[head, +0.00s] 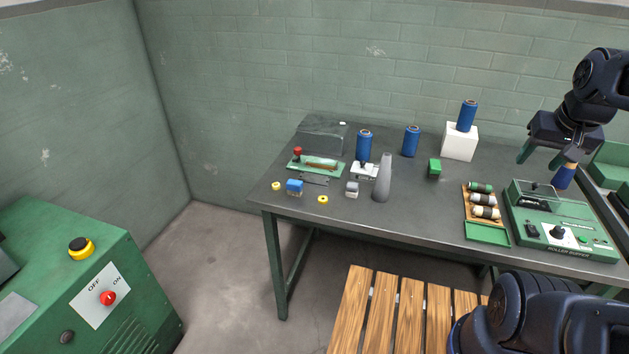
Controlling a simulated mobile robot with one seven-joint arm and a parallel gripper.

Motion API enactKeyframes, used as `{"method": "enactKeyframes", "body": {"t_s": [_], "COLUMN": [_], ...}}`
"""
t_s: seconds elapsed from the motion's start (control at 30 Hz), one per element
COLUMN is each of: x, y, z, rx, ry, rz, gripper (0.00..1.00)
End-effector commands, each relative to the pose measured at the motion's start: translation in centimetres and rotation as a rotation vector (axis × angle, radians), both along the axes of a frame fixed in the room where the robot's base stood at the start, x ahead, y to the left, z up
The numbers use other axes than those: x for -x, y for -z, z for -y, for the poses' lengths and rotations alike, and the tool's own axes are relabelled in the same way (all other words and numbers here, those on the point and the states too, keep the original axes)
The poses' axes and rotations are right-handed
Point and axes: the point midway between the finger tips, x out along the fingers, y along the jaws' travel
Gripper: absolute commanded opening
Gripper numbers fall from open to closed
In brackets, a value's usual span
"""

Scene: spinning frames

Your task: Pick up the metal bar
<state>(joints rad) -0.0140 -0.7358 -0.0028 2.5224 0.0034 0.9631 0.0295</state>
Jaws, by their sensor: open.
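A thin flat dark grey piece (314,180), which looks like the metal bar, lies on the dark table (290,213) at its left part. It is just in front of a green device with a red knob (316,164) and behind a small blue block. It is small here, so I cannot be sure of its exact shape. My gripper (541,158) is at the far right, above the table and well to the right of the bar.
Blue spools (364,145), a white box (460,141), a roll tray (484,225) and a roller machine (565,232) are farther right. A slatted wooden surface (390,313) is in front.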

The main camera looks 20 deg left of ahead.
Motion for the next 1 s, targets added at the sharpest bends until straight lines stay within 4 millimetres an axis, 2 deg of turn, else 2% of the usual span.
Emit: {"method": "enactKeyframes", "body": {"t_s": [0.27,0.57,0.77,1.0], "x": [-5.3,-12.0,-16.2,-20.8], "y": [-1.8,-2.6,-2.2,-0.7], "z": [-2.5,-7.0,-11.0,-16.9], "rx": [-0.116,-0.201,-0.218,-0.206], "ry": [0.134,0.337,0.479,0.661], "rz": [-0.097,-0.226,-0.304,-0.375], "gripper": [0.52,0.52,0.52,0.52]}}
